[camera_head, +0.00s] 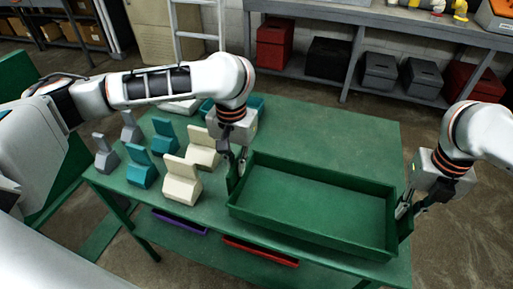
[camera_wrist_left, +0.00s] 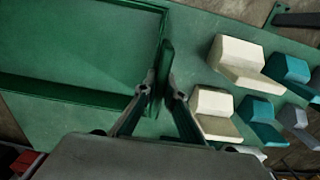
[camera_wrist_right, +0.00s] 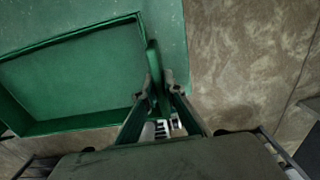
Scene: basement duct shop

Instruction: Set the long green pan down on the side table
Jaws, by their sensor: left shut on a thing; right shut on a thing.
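The long green pan (camera_head: 318,205) is at the right part of the green table (camera_head: 330,125), level or nearly so; I cannot tell whether its underside touches the top. My left gripper (camera_head: 236,174) is shut on the pan's upright tab at its left end; the left wrist view shows this tab (camera_wrist_left: 164,68) between the fingers. My right gripper (camera_head: 405,208) is shut on the tab at the right end, which also shows in the right wrist view (camera_wrist_right: 153,68). The pan looks empty. Its right end is close to the table's right edge.
Several cream (camera_head: 181,182), teal (camera_head: 141,170) and grey (camera_head: 106,156) angled blocks stand on the table left of the pan. The table's back right is clear. A purple tray (camera_head: 180,222) and a red tray (camera_head: 260,252) lie below. A grey bench (camera_head: 350,37) stands behind.

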